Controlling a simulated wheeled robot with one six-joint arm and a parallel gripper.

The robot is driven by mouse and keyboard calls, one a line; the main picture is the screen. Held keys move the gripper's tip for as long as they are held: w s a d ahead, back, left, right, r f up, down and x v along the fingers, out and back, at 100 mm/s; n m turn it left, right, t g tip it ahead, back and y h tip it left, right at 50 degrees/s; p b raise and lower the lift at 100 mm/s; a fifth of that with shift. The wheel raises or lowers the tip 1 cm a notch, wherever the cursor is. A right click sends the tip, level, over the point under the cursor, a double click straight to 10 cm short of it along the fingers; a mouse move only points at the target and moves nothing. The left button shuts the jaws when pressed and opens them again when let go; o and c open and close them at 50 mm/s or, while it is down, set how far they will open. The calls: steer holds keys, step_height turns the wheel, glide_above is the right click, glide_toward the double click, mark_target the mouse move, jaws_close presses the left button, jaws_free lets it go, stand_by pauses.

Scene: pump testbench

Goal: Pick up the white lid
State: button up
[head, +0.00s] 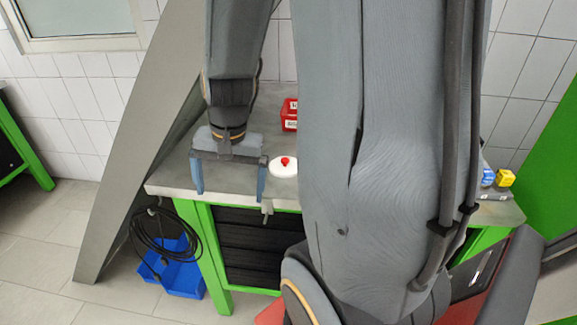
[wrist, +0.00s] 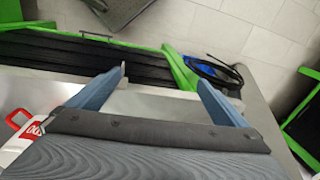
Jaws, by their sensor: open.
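The white lid (head: 281,172) is a round disc with a red knob on top. It lies on the grey worktop near its front edge in the head view. My gripper (head: 229,195) is open and empty to the left of the lid, apart from it, with its two blue-grey fingers pointing down. In the wrist view my gripper (wrist: 162,76) shows both fingers spread with nothing held between them. I cannot make out the lid in the wrist view. My arm hides the middle of the bench in the head view.
A red box (head: 290,115) stands behind the lid. The grey worktop (head: 170,183) rests on a green frame. A blue bin (head: 183,280) with a black hose is below left. Blue and yellow items (head: 505,178) stand far right. A red-and-white item (wrist: 35,130) shows in the wrist view.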

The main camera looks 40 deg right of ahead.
steer(key=w+d+m+t, duration=0.1)
steer(key=w+d+m, duration=0.2)
steer(key=d+m, duration=0.95)
steer(key=m+t, duration=0.2)
steer(key=m, duration=0.9)
glide_toward(287, 159)
steer(key=shift+w+d+f+y+b, duration=0.1)
steer(key=shift+w+f+y+b, duration=0.25)
steer(key=shift+f, duration=0.5)
steer(key=shift+d+f, duration=0.1)
steer(key=shift+f, duration=0.15)
steer(key=shift+p+x, duration=0.4)
steer(key=shift+x, duration=3.2)
steer(key=c, duration=0.9)
